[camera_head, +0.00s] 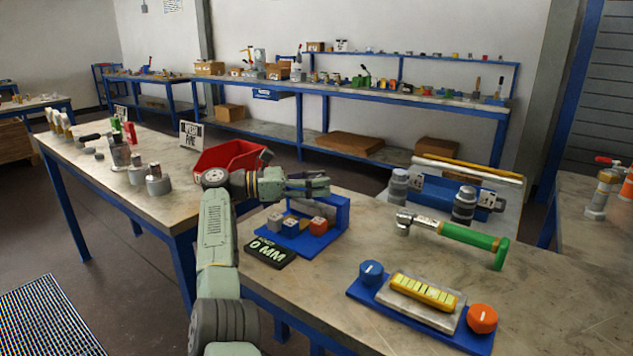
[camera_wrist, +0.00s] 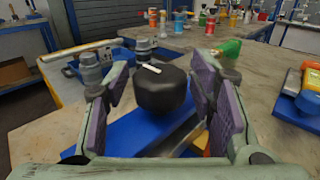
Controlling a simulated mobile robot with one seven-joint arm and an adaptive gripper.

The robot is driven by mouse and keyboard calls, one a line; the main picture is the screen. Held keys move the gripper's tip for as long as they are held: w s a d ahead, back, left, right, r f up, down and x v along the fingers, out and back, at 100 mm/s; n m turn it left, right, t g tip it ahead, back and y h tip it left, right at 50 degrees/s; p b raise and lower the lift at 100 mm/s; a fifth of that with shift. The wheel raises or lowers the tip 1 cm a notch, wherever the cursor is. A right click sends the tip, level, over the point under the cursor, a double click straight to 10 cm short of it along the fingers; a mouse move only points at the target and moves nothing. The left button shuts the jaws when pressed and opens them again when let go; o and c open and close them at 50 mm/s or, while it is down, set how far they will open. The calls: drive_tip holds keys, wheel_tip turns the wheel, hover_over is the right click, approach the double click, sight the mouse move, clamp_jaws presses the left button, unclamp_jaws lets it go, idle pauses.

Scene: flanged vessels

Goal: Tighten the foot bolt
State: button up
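My gripper (camera_head: 322,187) is at the upright part of a blue stand (camera_head: 345,212) on the near workbench. In the wrist view my gripper (camera_wrist: 157,88) is open, with its purple-padded fingers on either side of a black rounded knob (camera_wrist: 163,95) with a white mark. A gap shows on the knob's left; the right finger looks very close, and I cannot tell whether it touches. I cannot make out a foot bolt. A wrench-like tool with a green handle (camera_head: 473,238) lies on the bench to the right. Grey flanged vessels (camera_head: 464,206) (camera_head: 398,186) stand behind it.
Small coloured blocks (camera_head: 290,225) sit on the blue stand, beside a black "0 MM" sign (camera_head: 270,252). A blue panel with a blue knob (camera_head: 371,272), yellow block (camera_head: 424,292) and orange knob (camera_head: 482,318) lies nearer. A red bin (camera_head: 228,158) stands left, behind my arm.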

drive_tip(key=shift+r, duration=0.1)
wheel_tip(320, 180, up, 10)
drive_tip(key=shift+f, duration=0.1)
idle(0.6)
